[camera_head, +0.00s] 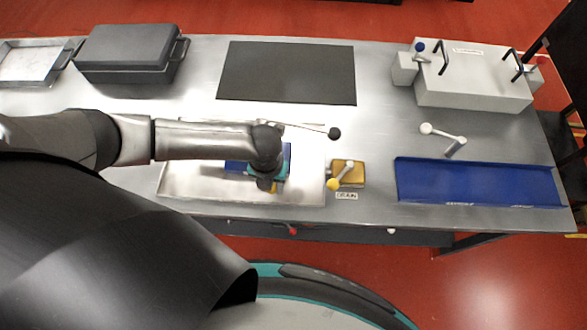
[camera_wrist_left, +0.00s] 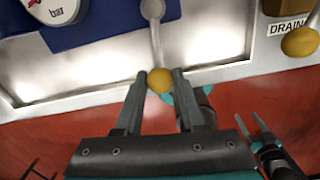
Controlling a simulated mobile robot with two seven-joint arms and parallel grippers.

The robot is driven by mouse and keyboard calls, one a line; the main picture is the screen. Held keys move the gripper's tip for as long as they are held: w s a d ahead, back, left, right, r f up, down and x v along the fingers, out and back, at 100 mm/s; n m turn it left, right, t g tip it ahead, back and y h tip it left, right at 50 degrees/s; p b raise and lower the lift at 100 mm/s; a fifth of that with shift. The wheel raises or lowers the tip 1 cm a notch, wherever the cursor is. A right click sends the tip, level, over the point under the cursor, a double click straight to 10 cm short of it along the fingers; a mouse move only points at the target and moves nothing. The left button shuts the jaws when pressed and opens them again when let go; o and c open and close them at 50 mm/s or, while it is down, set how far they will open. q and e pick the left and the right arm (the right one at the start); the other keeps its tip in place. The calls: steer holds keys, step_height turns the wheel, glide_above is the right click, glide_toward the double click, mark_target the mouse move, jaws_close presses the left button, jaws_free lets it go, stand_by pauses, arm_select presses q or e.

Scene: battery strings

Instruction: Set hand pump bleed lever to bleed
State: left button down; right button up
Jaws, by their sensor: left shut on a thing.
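The bleed lever is a pale grey rod (camera_wrist_left: 155,35) with a yellow ball knob (camera_wrist_left: 160,79), seen in the left wrist view against the blue pump body (camera_wrist_left: 100,22). My left gripper (camera_wrist_left: 160,82) is shut on the yellow knob, one finger on each side. In the head view my left gripper (camera_head: 274,183) covers most of the lever; part of the blue pump (camera_head: 236,166) shows. The pump handle ends in a black ball (camera_head: 334,133). My right gripper (camera_wrist_left: 254,122) shows low at the right of the wrist view, apparently open and empty, away from the pump.
A metal tray (camera_head: 190,182) surrounds the pump. Right of it stands a yellow drain valve (camera_head: 350,173) with its own lever and a DRAIN label (camera_head: 347,196). A blue tray (camera_head: 480,182), a grey box (camera_head: 475,78), a dark mat (camera_head: 287,72) and a dark case (camera_head: 127,52) occupy the bench.

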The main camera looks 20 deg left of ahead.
arm_select(q)
steer(key=shift+a+m, duration=0.8)
steer(key=shift+m, duration=0.3)
steer(key=c, duration=0.6)
jaws_free()
steer(key=shift+o, duration=0.2)
steer(key=shift+r, duration=0.1)
step_height(320, 180, up, 7)
steer(key=p, duration=0.7)
